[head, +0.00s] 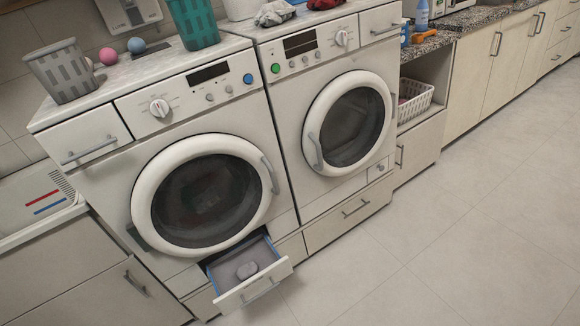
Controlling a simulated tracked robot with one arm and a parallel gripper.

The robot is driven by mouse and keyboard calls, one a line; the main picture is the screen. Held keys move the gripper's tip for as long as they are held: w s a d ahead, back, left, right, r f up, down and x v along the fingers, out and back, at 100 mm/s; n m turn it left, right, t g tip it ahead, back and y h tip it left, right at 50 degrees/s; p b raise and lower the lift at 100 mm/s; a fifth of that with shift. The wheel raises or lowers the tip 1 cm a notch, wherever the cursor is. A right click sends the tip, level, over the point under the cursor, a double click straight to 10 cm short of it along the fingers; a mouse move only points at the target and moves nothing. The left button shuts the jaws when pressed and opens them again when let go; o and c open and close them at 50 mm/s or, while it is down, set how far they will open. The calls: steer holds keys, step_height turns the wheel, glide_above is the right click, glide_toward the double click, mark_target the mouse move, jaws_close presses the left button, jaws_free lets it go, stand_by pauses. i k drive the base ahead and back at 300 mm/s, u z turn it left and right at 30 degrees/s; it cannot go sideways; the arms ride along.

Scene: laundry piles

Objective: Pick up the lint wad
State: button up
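A small grey lump that looks like the lint wad (246,270) lies in an open drawer (281,270) at the bottom right of the left washing machine (190,130). The drawer has a white front, a blue-edged inside and a grey floor. The lump rests on that floor, apart from the front panel. My gripper is not in view, so its state does not show.
A second machine (335,95) stands to the right, its door shut. A white basket (414,100) sits in a right-hand niche. The tiled floor (450,230) is clear.

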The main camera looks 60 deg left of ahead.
mark_target(248, 270)
steer(key=z, duration=0.75)
steer(key=k, duration=1.3)
steer(key=u, duration=2.3)
steer(key=i, duration=1)
steer(key=u, duration=0.2)
